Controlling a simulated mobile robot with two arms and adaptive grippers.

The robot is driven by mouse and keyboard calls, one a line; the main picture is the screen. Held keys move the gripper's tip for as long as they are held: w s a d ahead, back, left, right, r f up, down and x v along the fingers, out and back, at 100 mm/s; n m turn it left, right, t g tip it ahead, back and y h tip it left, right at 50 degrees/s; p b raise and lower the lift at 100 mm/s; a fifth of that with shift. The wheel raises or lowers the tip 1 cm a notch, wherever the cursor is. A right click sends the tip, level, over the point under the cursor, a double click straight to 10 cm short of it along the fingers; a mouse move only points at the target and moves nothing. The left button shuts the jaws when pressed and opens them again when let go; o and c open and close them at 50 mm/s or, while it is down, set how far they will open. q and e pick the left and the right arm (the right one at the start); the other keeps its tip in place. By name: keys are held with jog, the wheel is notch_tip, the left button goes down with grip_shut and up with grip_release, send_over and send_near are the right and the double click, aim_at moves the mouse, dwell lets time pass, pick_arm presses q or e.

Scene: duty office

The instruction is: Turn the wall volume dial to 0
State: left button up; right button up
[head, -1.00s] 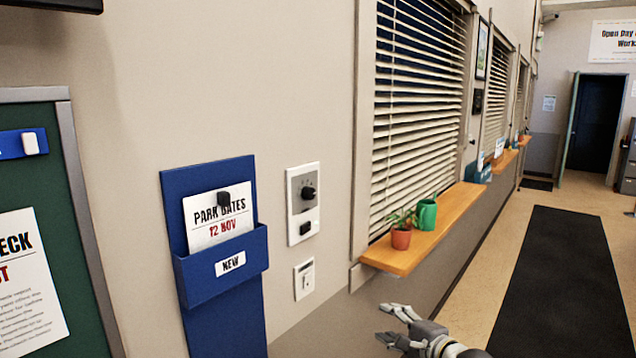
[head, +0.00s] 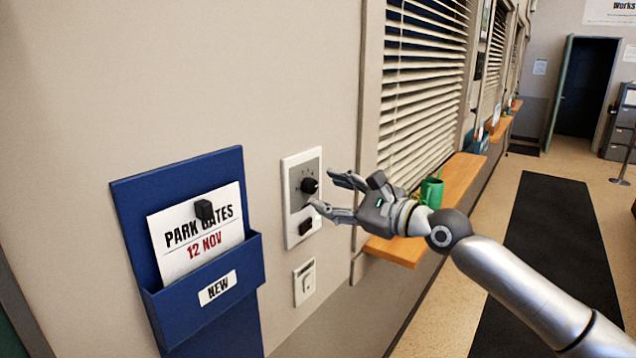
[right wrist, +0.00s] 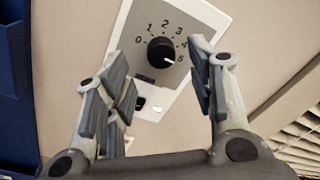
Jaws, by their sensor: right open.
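The wall volume dial (head: 309,186) is a black round knob on a grey and white wall plate (head: 291,224). In the right wrist view, the knob (right wrist: 160,51) has a printed scale starting at 0 on its left. Its white pointer mark faces right and slightly down, towards the scale's high end. My right gripper (head: 326,191) is open beside the plate, its fingers pointing at the knob. In the right wrist view, the knob appears between the spread fingers, apart from them. My left gripper is not in view.
A black switch (head: 305,226) sits below the knob, with a smaller white wall plate (head: 304,282) beneath. A blue leaflet holder (head: 191,310) hangs to the left. A wooden sill (head: 461,176) with a green mug (head: 432,191) lies behind my right gripper.

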aim_at(314, 187)
jog(key=x, duration=0.3)
jog(key=shift+w+a+p, duration=0.2)
jog(key=shift+w+p, duration=0.05)
jog(key=shift+p, duration=0.05)
jog(key=shift+w+a, duration=0.1)
jog(key=shift+a, duration=0.05)
jog(key=shift+c, duration=1.1)
jog(key=c, duration=0.8)
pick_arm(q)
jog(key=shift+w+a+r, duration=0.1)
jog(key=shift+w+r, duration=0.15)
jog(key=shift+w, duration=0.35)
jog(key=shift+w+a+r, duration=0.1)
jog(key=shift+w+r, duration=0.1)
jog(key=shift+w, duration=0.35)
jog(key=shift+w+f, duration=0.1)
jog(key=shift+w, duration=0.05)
